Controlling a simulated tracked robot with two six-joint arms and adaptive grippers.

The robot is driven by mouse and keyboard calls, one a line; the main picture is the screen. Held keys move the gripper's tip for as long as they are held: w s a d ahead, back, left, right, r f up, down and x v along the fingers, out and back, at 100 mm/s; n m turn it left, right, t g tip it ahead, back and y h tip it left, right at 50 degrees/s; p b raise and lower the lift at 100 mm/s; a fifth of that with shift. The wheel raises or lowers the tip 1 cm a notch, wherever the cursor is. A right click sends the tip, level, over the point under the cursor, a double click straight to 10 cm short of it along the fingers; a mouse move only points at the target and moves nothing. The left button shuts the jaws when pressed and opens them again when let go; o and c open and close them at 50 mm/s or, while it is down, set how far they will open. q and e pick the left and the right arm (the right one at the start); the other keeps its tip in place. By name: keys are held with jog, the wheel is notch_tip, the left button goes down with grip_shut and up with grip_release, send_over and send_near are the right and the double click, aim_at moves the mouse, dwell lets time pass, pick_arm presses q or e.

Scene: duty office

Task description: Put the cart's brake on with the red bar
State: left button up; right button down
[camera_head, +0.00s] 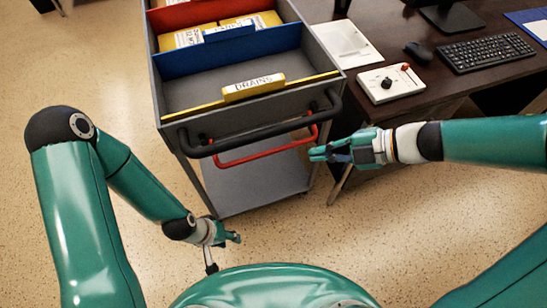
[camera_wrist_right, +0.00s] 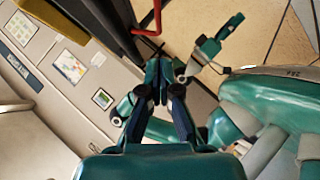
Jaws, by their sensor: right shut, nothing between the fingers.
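The grey cart (camera_head: 157,92) stands ahead of me, with a black push handle (camera_head: 240,144) on its near end. The red bar (camera_head: 262,154) is a U-shaped loop below and behind that handle. It also shows at the top of the right wrist view (camera_wrist_right: 157,17). My right gripper (camera_head: 314,153) is shut and empty, with its tips close to the right end of the red bar. I cannot tell whether they touch. My left gripper (camera_head: 238,238) hangs low in front of the cart, apart from the bar; its jaw opening is unclear.
The cart's top holds a red divider, a blue divider (camera_head: 230,54) and a yellow "DRAINS" tab (camera_head: 254,88). A dark desk (camera_head: 440,88) stands close on the right with a keyboard (camera_head: 487,52), mouse and white control box (camera_head: 391,83). Speckled floor on the left is clear.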

jog(key=shift+a, duration=0.1)
jog(key=w+d+f+b+x, duration=0.1)
jog(key=w+b+x, duration=0.1)
jog(key=x, duration=1)
jog(key=shift+f+b, duration=0.45)
jog(key=shift+b, duration=0.4)
